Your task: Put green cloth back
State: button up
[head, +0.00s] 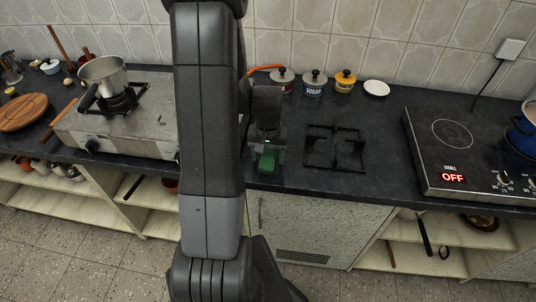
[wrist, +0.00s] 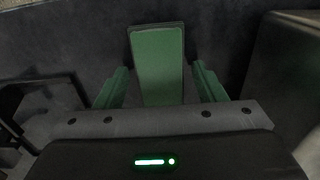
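The green cloth (wrist: 158,62) looks like a flat, folded rectangle on the dark counter in the wrist view. In the head view it is a small green patch (head: 267,161) near the counter's front edge. My gripper (wrist: 160,72) is open, with one green-padded finger on each side of the cloth. A dark gap shows between each finger and the cloth. In the head view my gripper (head: 267,148) is just above and behind the cloth and hides part of it. The cloth's near end is hidden by the gripper body in the wrist view.
A black burner grate (head: 335,148) lies right of the cloth. Lidded jars (head: 314,83) and a white saucer (head: 376,88) stand behind. A hotplate (head: 470,150) is at right. A gas stove (head: 130,120) with a pot (head: 103,76) is at left. My arm hides the counter between.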

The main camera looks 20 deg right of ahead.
aim_at(268, 157)
jog(key=shift+r, duration=0.15)
notch_tip(268, 157, up, 12)
dwell(0.7)
